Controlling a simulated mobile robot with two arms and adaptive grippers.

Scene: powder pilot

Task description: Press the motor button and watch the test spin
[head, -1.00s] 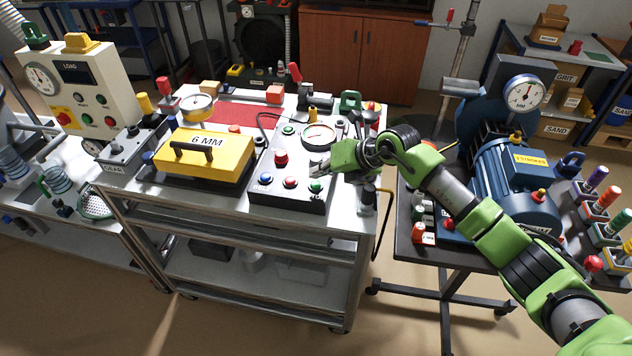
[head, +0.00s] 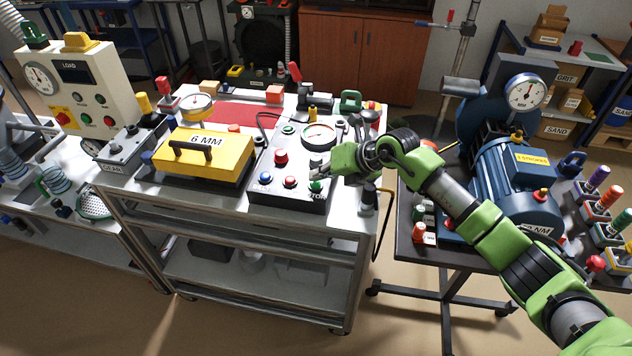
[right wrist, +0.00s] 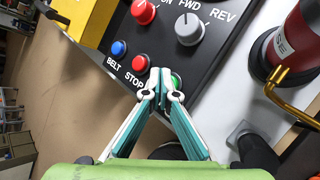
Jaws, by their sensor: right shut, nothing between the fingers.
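The black control panel (head: 262,191) lies on the metal cart. Its front row has a blue button (head: 266,178), a red button (head: 290,181) and a green button (head: 316,187). A partly readable label by the green button looks like "MOTOR". My right gripper (head: 323,176) is shut and empty, its tips right by the green button. In the right wrist view, the shut tips (right wrist: 160,73) partly cover the green button (right wrist: 177,80); I cannot tell if they touch it. The blue motor (head: 512,185) stands on the right-hand table; no spin can be made out. My left gripper is not in view.
A yellow "6 MM" box (head: 205,154) stands left of the panel.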

